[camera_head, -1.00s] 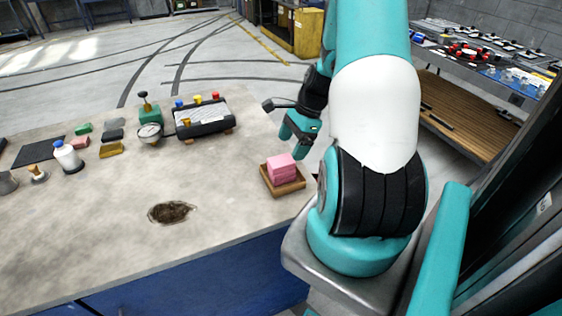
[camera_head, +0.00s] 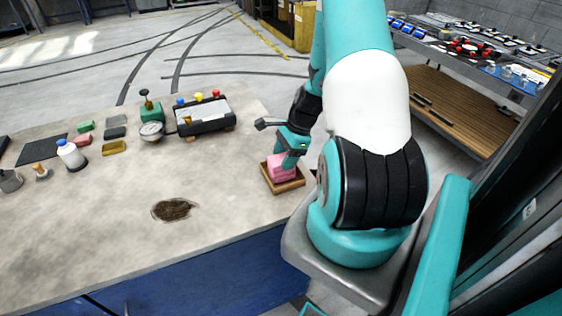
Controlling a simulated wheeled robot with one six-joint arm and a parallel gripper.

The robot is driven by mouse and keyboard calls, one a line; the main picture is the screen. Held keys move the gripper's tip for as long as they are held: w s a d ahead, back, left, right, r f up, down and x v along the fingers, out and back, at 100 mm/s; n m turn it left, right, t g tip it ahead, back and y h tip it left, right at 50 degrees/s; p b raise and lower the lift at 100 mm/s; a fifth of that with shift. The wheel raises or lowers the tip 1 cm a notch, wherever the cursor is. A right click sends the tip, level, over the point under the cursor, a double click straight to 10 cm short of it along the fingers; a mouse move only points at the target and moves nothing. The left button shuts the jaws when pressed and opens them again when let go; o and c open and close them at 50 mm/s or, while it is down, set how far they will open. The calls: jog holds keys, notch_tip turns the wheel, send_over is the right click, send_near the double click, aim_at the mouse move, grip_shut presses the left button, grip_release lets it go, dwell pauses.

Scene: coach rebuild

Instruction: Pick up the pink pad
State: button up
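The pink pad (camera_head: 281,172) looks like a pink block, or a stack of pink pieces, in a shallow wooden tray (camera_head: 292,187) at the right end of the workbench. My gripper (camera_head: 284,159) points down at the pink block from above, with its teal fingers at the block's top. The fingers partly cover the top of the block. Whether they are open or closed on it is too small to tell.
On the workbench (camera_head: 110,220), a black box with coloured knobs (camera_head: 203,113), a dial gauge (camera_head: 151,130), a white bottle (camera_head: 70,155) and several small coloured blocks stand to the left. A dark stain (camera_head: 174,209) marks the front. A shelf (camera_head: 465,110) stands at right.

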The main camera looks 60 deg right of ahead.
jog(key=shift+r, duration=0.15)
notch_tip(320, 180, up, 20)
jog(key=b, duration=0.2)
dwell(0.4)
jog(key=shift+o, duration=0.3)
